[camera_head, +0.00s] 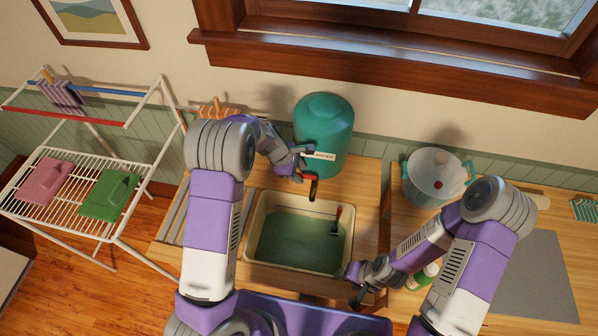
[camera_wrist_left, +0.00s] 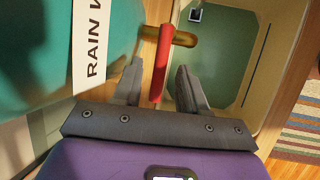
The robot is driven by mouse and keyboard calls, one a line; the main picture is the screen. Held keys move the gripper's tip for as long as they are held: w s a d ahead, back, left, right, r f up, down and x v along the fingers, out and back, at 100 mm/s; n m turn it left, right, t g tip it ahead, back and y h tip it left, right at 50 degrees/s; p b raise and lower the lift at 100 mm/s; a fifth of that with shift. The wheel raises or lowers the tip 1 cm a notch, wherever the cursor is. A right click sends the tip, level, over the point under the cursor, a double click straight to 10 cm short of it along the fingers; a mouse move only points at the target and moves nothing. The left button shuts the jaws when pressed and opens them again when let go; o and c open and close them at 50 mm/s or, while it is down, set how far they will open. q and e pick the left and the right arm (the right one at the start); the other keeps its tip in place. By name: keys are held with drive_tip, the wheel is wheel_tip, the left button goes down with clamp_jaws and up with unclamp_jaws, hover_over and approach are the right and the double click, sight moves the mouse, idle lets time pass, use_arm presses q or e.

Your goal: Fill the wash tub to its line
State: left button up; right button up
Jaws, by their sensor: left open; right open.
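No stream from the brass spout (camera_wrist_left: 184,38) can be made out. My right gripper (camera_head: 354,284) is open and empty by the tub's front right corner.
A red-handled tool (camera_head: 336,220) leans inside the tub at the right. A lidded pot (camera_head: 432,172), a grey mat (camera_head: 540,275) and a green-capped bottle (camera_head: 424,275) are on the right counter. A drying rack (camera_head: 75,225) with cloths stands left.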

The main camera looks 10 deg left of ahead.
use_arm(q)
drive_tip(key=shift+d+f, duration=0.1)
drive_tip(key=shift+f, duration=0.15)
clamp_jaws()
